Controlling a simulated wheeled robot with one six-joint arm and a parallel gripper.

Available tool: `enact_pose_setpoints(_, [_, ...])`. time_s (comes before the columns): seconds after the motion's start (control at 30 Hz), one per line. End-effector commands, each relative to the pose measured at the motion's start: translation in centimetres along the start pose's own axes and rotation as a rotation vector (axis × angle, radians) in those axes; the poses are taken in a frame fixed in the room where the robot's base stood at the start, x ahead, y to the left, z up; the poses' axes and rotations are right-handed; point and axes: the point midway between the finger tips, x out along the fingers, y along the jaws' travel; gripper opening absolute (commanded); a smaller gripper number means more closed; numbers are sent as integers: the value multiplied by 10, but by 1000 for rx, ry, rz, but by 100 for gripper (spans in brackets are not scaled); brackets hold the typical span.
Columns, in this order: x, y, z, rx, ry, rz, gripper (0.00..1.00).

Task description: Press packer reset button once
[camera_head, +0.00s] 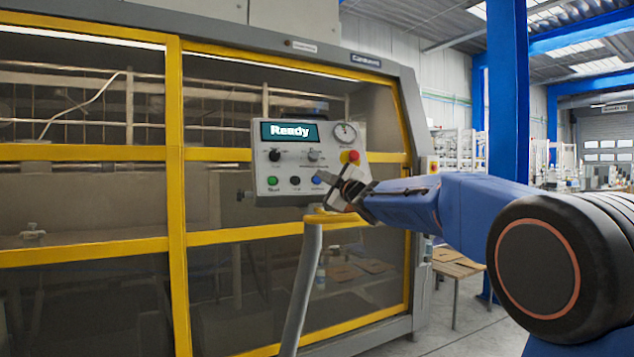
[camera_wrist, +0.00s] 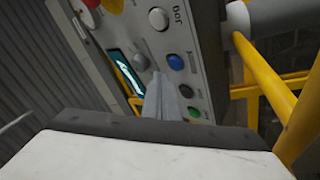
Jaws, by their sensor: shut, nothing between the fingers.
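The packer's control panel (camera_head: 290,158) is a grey box with a lit display (camera_head: 289,132) reading "Ready". Along its lower row are a green button (camera_head: 272,181), a black one (camera_head: 294,181) and a blue one (camera_head: 316,180). The small labels are too blurred to tell which is reset. My gripper (camera_head: 324,177) is shut and empty, beside the blue button at the panel's lower right. In the wrist view, the closed fingers (camera_wrist: 165,98) point at the panel face near the blue button (camera_wrist: 176,62), black button (camera_wrist: 186,90) and green button (camera_wrist: 195,112). Contact cannot be told.
A red emergency stop (camera_head: 349,156) and a round gauge (camera_head: 345,133) sit at the panel's right. A grey post (camera_head: 300,290) with a yellow top (camera_head: 330,216) supports the panel. Yellow-framed guard doors (camera_head: 176,200) stand behind.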

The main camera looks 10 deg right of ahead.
Motion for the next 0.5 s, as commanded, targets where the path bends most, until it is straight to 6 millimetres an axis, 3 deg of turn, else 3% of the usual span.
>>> enact_pose_setpoints(0.5, [-28, 21, -20, 0, -1, 1, 0])
